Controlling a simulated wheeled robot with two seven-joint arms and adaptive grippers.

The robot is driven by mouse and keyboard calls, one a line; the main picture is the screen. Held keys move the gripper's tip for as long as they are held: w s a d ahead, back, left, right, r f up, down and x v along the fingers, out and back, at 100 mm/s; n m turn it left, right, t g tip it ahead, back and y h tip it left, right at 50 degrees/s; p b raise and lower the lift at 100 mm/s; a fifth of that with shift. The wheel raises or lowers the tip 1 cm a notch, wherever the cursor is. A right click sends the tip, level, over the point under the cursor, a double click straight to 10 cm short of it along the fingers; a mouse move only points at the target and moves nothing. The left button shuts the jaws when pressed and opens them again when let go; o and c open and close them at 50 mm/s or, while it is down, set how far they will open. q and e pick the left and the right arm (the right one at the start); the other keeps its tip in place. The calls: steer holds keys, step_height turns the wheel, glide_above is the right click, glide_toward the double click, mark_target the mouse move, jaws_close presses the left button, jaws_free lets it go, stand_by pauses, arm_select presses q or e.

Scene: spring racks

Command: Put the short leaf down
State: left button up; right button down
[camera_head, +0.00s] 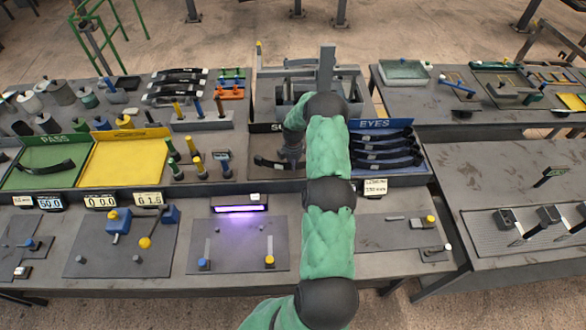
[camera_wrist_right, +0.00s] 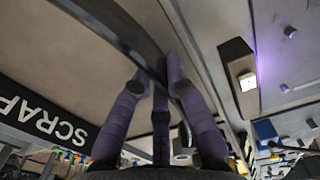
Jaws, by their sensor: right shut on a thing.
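My right gripper (camera_head: 290,158) points down over this bay and is shut on the leaf. In the right wrist view the leaf (camera_wrist_right: 115,25) runs between the purple fingers of my right gripper (camera_wrist_right: 158,82). The black SCRAP sign (camera_wrist_right: 45,115) shows at the left there. I cannot tell whether the leaf touches the bay floor. My left gripper is not in view.
Right of my arm, the blue EYES bay (camera_head: 385,124) holds several dark leaves. At the left, the green PASS tray (camera_head: 70,155) holds one leaf, and the yellow tray (camera_head: 125,160) beside it is empty. Several coloured-handled tools (camera_head: 195,165) stand left of the scrap bay.

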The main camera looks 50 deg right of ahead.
steer(key=shift+d+f+p, duration=0.2)
steer(key=shift+f+p, duration=0.45)
steer(key=shift+f, duration=0.8)
steer(key=shift+f, duration=0.1)
steer(key=c, duration=1.7)
jaws_free()
steer(key=shift+a+f, duration=0.1)
steer(key=shift+f, duration=0.1)
steer(key=o, duration=0.5)
steer(key=shift+c, duration=0.2)
steer(key=shift+a+r, duration=0.1)
